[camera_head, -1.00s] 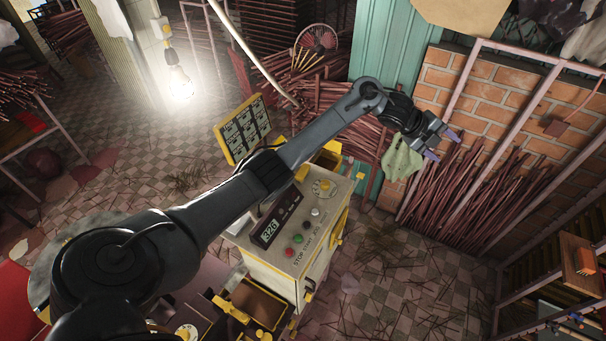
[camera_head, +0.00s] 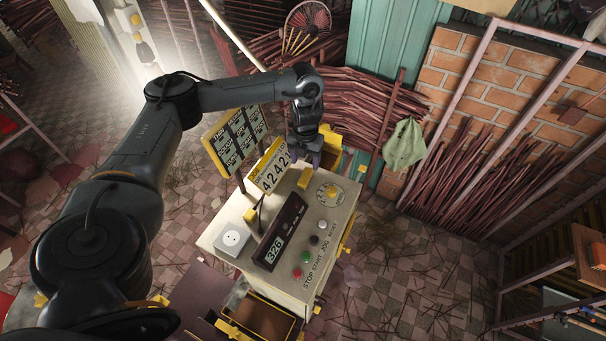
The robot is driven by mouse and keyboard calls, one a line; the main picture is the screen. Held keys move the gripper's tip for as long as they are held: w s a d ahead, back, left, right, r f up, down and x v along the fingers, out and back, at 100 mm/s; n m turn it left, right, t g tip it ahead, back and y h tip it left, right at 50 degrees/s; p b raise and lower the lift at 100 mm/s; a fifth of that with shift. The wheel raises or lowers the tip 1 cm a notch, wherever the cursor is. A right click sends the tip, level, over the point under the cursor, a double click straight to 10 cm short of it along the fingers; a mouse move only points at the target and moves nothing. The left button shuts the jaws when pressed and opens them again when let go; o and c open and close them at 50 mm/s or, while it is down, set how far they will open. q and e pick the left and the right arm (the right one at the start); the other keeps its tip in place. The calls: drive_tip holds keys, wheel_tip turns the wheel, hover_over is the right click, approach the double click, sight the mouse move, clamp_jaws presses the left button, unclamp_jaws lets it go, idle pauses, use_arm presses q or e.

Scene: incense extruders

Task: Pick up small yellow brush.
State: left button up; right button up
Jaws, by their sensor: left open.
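My left gripper (camera_head: 304,160) is open, pointing down over the back edge of the cream control console (camera_head: 325,262), with nothing seen between its fingers. A small yellow block-like piece (camera_head: 305,178) lies on the console top just below and in front of the fingertips; it may be the small yellow brush, but bristles cannot be made out. A gap between it and the fingers cannot be judged. Another small yellow piece (camera_head: 250,214) is at the console's left edge. My right gripper is not in view.
A yellow number sign (camera_head: 270,168) and a dark label board (camera_head: 235,140) stand close left of the gripper. A green cloth (camera_head: 404,146) hangs right. Stick bundles lean behind.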

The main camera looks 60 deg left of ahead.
sight(305, 176)
use_arm(q)
drive_tip(key=f, duration=0.3)
drive_tip(key=shift+d+f+b, duration=0.25)
drive_tip(key=shift+b, duration=0.1)
drive_tip(key=shift+a+f, duration=0.15)
drive_tip(key=shift+f, duration=0.4)
wheel_tip(305, 176, down, 3)
drive_tip(key=shift+a+f+p, duration=0.1)
drive_tip(key=shift+p, duration=0.6)
drive_tip(key=shift+f, duration=0.6)
drive_tip(key=shift+w, duration=0.1)
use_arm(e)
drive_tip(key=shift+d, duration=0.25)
use_arm(q)
drive_tip(key=shift+c, duration=0.2)
drive_tip(key=c, duration=1)
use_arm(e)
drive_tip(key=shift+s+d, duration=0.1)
use_arm(q)
drive_tip(key=shift+r, duration=0.1)
